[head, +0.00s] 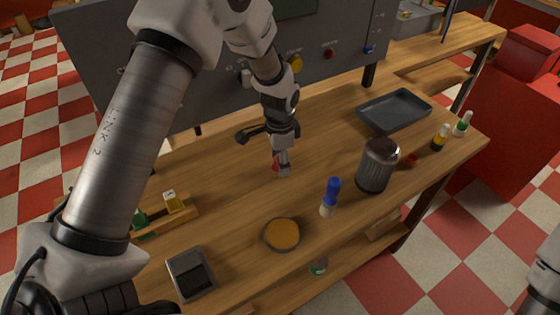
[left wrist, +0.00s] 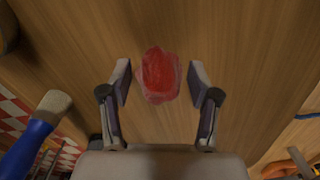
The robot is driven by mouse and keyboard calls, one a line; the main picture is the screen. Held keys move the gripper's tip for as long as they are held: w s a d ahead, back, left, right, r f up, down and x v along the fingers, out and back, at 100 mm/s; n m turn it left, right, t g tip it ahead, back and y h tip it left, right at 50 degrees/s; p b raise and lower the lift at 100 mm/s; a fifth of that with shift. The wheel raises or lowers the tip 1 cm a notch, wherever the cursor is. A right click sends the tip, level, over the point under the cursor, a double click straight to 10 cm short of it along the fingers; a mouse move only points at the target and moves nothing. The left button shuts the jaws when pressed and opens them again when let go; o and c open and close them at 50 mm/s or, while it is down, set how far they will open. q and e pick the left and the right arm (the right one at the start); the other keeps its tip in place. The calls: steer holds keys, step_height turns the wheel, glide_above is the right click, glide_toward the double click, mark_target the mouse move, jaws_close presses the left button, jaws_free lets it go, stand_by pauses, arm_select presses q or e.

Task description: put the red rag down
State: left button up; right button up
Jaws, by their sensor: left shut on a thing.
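The red rag (head: 275,162) is a small crumpled red piece, mostly hidden by my left gripper in the head view. In the left wrist view the rag (left wrist: 160,75) lies between the two fingertips. My left gripper (head: 281,168) points down at the middle of the wooden table (head: 330,120); it also shows in the left wrist view (left wrist: 160,82). It is shut on the rag, low over the table. I cannot tell whether the rag touches the wood. My right gripper is not in view.
A round orange-topped tin (head: 282,234) is in front. A grey tray (head: 366,117) lies at the back right. A grey panel (head: 205,95) rises behind. Wood around the gripper is clear.

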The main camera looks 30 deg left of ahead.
arm_select(q)
steer(key=shift+w+f, duration=0.1)
steer(key=shift+f, duration=0.5)
steer(key=shift+f, duration=0.15)
steer(key=o, duration=1.2)
steer(key=shift+o, duration=0.2)
step_height(320, 180, up, 12)
steer(key=shift+r+b, duration=0.2)
steer(key=shift+b, duration=0.3)
steer(key=shift+r, duration=0.1)
